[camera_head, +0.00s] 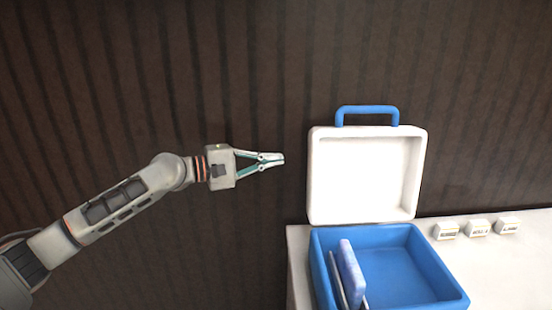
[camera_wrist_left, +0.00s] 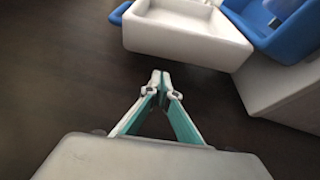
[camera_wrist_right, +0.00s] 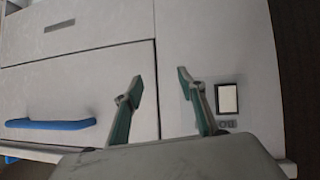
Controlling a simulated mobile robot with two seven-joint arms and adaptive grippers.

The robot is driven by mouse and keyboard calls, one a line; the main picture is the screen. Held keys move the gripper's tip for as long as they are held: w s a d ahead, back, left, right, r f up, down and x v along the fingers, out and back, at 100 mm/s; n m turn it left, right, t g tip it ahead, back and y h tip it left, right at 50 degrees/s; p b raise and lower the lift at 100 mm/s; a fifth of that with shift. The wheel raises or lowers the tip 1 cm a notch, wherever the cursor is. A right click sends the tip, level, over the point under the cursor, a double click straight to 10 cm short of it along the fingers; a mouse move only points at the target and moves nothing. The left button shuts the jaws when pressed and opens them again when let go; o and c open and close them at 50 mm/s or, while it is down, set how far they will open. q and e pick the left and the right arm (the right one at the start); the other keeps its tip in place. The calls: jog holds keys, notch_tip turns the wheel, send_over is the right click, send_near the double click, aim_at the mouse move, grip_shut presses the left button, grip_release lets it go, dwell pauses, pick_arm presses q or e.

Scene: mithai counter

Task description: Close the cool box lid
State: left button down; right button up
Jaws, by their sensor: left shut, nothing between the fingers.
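The cool box (camera_head: 440,280) is blue and stands on a white counter at the right of the head view. Its white lid (camera_head: 365,180) stands open and upright at the back, with a blue handle (camera_head: 367,110) on top. In the left wrist view the lid (camera_wrist_left: 185,35) and the blue box (camera_wrist_left: 285,30) are at the upper right. My left gripper (camera_head: 282,158) is shut and empty, a little left of the lid and apart from it. My right gripper (camera_wrist_right: 157,72) shows only in its own wrist view, with its fingers apart and nothing between them.
The white counter (camera_head: 510,270) has several small labelled blocks (camera_head: 477,229) right of the box. A blue slab (camera_head: 350,272) stands inside the box. A dark ribbed wall (camera_head: 200,80) lies behind. The right wrist view shows a pale cabinet front with a blue bar handle (camera_wrist_right: 48,124).

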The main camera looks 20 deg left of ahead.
pick_arm(q)
jog(key=p+x, duration=0.1)
jog(key=x, duration=0.6)
jog(key=shift+w+d, duration=0.25)
jog(key=shift+s, duration=0.1)
